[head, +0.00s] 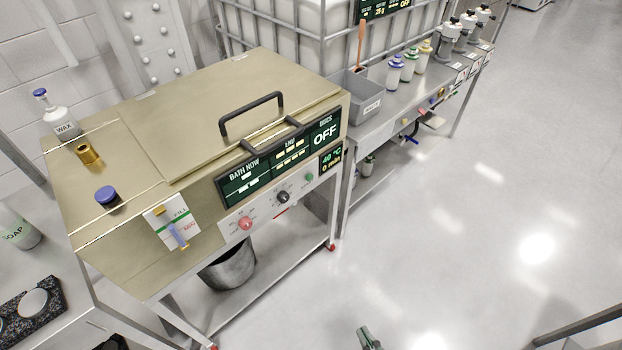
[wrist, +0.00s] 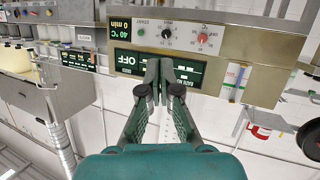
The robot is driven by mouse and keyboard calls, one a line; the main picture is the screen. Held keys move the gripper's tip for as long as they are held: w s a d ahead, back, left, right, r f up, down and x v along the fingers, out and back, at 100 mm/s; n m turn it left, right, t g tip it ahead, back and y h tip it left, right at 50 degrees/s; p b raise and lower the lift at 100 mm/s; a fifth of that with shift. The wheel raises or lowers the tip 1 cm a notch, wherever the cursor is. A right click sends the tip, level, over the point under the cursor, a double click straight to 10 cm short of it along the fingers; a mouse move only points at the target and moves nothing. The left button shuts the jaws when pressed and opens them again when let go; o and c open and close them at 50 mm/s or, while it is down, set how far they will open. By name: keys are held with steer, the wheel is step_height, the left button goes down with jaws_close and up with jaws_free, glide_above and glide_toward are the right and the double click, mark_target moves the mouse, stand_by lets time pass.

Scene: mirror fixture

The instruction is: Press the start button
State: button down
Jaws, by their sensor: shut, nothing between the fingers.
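The control panel (head: 262,213) on the front of a brass-coloured bath machine carries a red knob (head: 245,223), a black dial (head: 282,197) and a small green button (head: 308,177), which looks like the start button. The wrist view shows the panel upside down, with the green button (wrist: 141,32), black dial (wrist: 167,33) and red knob (wrist: 203,38) in a row. My gripper (wrist: 159,72) is shut and empty, its tips apart from the green button in the picture, over the dark display. In the head view only a bit of my gripper (head: 368,338) shows at the bottom edge.
A dark display (head: 325,133) reads OFF, and a smaller one (head: 330,158) shows 40 °C and 0 min. The lid handle (head: 252,115) sticks up from the machine. A metal bucket (head: 228,270) stands on the lower shelf. The floor (head: 470,220) at right is clear.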

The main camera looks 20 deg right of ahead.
mark_target(310, 178)
steer(key=w+d+h, duration=0.2)
steer(key=w+d, duration=0.2)
steer(key=w, duration=0.8)
steer(key=w+d+f+h, duration=0.1)
steer(key=w+d, duration=0.3)
steer(key=w, duration=0.8)
steer(key=w+d+g+h, duration=0.1)
steer(key=w+d, duration=0.3)
steer(key=w, duration=0.7)
steer(key=shift+w+d+f+m+h, duration=0.3)
steer(key=shift+w+f+h, duration=0.1)
steer(key=shift+h, duration=0.4)
steer(key=shift+a, duration=0.1)
steer(key=w+a, duration=0.2)
steer(key=w, duration=0.6)
steer(key=shift+w+a, duration=0.15)
steer(key=shift+a, duration=0.2)
steer(key=shift+w, duration=0.15)
steer(key=shift+w+a, duration=0.1)
steer(key=shift+w, duration=0.15)
